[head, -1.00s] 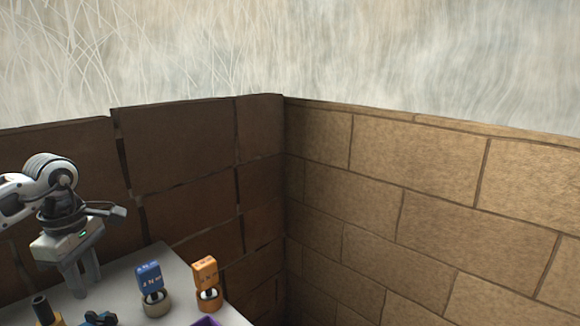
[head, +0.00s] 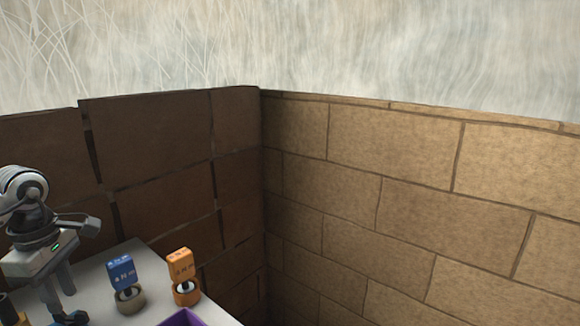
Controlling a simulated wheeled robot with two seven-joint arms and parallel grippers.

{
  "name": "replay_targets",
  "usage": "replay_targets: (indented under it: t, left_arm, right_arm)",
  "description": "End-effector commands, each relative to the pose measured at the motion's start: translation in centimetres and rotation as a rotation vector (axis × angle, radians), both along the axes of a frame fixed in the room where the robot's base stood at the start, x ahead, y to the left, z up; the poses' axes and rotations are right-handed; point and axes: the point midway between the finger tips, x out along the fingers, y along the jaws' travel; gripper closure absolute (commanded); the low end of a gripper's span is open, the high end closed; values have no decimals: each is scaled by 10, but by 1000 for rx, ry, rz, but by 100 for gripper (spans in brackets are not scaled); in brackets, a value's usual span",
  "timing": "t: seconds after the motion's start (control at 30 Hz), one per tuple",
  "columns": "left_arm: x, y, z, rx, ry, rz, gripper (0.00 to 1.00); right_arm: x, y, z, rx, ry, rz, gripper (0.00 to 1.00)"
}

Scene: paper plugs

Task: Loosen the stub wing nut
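My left gripper (head: 60,300) points down at the lower left of the head view. Its two fingers show apart, with nothing seen between them. A small dark blue winged piece (head: 72,317), which looks like a wing nut, is at the bottom edge, just below the fingertips. It is cut off by the frame, and I cannot tell whether the fingers touch it. My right gripper is out of view.
On the grey table (head: 98,300) stand a blue block on a tan round base (head: 131,302) and an orange block on an orange round base (head: 187,294). A purple tray (head: 186,318) is cut off at the bottom. A dark post (head: 8,310) stands far left. Brick walls (head: 400,210) rise behind.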

Motion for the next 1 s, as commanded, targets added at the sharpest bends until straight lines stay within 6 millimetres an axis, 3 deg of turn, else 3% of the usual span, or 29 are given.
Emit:
replay_targets:
  t: [0.63, 0.97, 1.0]
  left_arm:
    - [0, 0, -34, 1, 1, 0, 73]
    - [0, 0, -37, 0, 0, 0, 73]
    - [0, 0, -37, 0, 0, 0, 81]
  right_arm:
    - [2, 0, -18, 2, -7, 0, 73]
    - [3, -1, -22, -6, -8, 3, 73]
    - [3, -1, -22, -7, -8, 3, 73]
